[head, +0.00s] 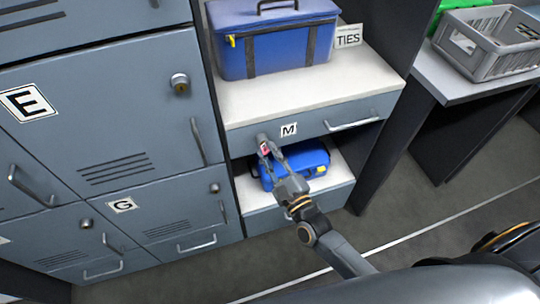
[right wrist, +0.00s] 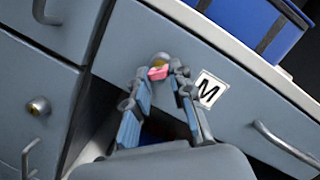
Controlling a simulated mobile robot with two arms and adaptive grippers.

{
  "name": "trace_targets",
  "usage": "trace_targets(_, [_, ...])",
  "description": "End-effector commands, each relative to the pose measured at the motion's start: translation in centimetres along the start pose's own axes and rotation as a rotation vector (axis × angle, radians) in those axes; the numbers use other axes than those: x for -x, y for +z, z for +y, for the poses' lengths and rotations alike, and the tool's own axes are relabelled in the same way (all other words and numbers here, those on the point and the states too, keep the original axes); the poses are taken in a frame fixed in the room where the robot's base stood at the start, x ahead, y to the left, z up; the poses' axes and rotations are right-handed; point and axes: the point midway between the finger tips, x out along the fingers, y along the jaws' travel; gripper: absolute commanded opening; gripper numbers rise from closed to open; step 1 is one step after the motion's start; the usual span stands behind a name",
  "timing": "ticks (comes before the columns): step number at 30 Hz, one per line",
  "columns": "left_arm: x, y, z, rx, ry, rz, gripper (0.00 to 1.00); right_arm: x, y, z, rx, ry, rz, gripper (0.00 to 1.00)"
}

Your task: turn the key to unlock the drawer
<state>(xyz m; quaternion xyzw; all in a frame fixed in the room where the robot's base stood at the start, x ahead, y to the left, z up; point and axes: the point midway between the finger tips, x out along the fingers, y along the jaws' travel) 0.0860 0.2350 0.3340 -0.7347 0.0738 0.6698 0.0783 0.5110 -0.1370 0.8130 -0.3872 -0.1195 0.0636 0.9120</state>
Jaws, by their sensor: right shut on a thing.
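The drawer (head: 318,125) is grey-blue, carries a white M label (head: 289,130) and has a bar handle (head: 352,124) at its right. It looks shut. My right gripper (head: 265,150) is at the drawer's left end, left of the label. In the right wrist view its fingers (right wrist: 158,78) are closed around a small pink-red key (right wrist: 158,72), at a brass-coloured lock (right wrist: 160,59) on the drawer front. The fingers partly hide the key and lock, so I cannot tell how far the key is turned. My left gripper is not in view.
A blue cooler bag (head: 275,45) and a TIES sign (head: 348,36) stand on the counter above. A blue case (head: 311,163) lies on the shelf below, behind my right gripper. Grey lockers (head: 110,110) stand at left; a grey crate (head: 487,50) sits at right.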

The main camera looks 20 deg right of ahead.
Motion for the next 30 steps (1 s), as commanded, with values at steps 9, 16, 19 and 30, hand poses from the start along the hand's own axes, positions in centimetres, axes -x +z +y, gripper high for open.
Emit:
trace_targets(9, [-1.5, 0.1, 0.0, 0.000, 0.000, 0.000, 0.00, 0.0, 0.0, 0.2, -0.159, -0.041, -0.001, 0.00])
trace_targets(16, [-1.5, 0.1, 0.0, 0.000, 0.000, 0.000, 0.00, 0.0, 0.0, 0.1, -0.175, -0.044, 0.000, 0.00])
trace_targets(19, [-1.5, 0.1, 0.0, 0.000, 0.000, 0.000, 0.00, 0.0, 0.0, 0.1, -0.174, -0.044, 0.000, 0.00])
trace_targets(30, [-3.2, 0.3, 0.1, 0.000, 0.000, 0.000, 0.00, 0.0, -0.1, 0.4, -0.328, -0.085, -0.002, 0.00])
